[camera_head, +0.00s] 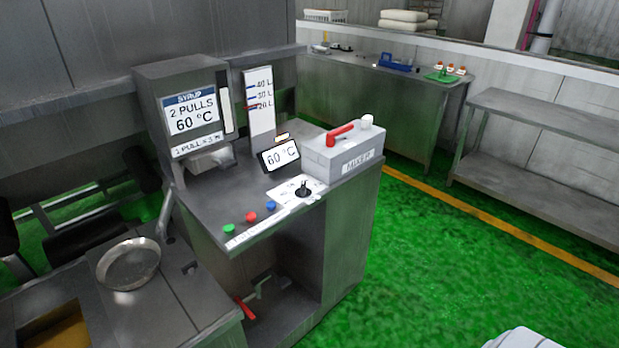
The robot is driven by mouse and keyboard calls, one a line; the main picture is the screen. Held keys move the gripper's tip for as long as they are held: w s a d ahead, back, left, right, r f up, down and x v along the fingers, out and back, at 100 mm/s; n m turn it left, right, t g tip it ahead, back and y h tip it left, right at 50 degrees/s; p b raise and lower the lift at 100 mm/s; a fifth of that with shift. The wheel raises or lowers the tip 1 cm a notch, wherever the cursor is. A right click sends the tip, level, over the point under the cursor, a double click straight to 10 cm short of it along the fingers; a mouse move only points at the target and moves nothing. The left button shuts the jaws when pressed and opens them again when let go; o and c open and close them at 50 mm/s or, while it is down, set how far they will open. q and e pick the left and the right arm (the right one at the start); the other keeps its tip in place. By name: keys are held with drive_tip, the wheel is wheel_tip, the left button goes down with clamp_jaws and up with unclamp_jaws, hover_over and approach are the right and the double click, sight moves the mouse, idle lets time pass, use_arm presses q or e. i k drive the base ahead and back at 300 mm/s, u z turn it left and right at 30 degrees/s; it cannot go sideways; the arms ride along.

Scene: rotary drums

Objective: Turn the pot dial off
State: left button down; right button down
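A black dial (303,190) with a small upright handle sits on a white marked plate (285,195) on top of the steel console (205,212). I take it to be the pot dial; its markings are too small to read. A small display (280,155) behind it reads 60 °C. Neither of my grippers is in view, and nothing touches the dial.
Green (229,228), red (250,217) and blue (270,206) buttons line the console's front edge. A grey box (343,155) with a red lever (340,134) stands right of the dial. A syrup machine (187,110) stands left. Green floor (430,260) is open at right.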

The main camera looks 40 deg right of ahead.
sight(302, 192)
drive_tip(key=z, duration=1.55)
drive_tip(key=i, duration=0.8)
drive_tip(key=z, duration=0.65)
